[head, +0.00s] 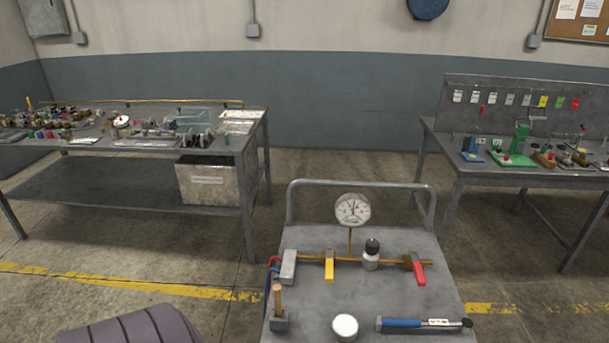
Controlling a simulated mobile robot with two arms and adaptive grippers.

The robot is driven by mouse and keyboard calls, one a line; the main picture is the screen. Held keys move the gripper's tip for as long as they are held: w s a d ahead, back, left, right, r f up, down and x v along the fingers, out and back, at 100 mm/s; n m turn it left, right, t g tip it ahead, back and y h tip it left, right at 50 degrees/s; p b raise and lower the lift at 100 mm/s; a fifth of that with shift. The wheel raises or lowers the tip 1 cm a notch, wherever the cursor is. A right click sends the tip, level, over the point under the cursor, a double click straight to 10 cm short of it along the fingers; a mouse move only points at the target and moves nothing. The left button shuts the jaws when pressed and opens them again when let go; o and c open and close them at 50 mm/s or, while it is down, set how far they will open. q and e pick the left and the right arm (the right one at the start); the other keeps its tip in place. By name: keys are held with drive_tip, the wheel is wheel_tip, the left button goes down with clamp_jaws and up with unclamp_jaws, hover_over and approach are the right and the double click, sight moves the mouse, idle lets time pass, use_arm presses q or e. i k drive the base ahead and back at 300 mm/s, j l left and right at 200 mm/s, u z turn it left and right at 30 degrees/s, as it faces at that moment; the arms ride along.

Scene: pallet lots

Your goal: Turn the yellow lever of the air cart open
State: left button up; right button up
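The air cart (400,246) is a grey metal cart with a tube rail, standing at the bottom centre right of the head view. A brass pipe runs across its top from a grey block (288,267) on the left. The yellow lever (329,271) sits on this pipe right of the block and points toward me, across the pipe. A red lever (417,272) is at the pipe's right end. A round white gauge (352,209) stands above the pipe on a stem. Neither of my grippers is in view.
A bottle-like fitting (371,255) stands between the levers. A ribbed purple-grey shape (130,328) is cut off bottom left. Benches stand left and right.

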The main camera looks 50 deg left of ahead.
sight(329, 260)
drive_tip(key=u, duration=1.4)
drive_tip(key=k+j, duration=0.2)
drive_tip(key=j, duration=0.25)
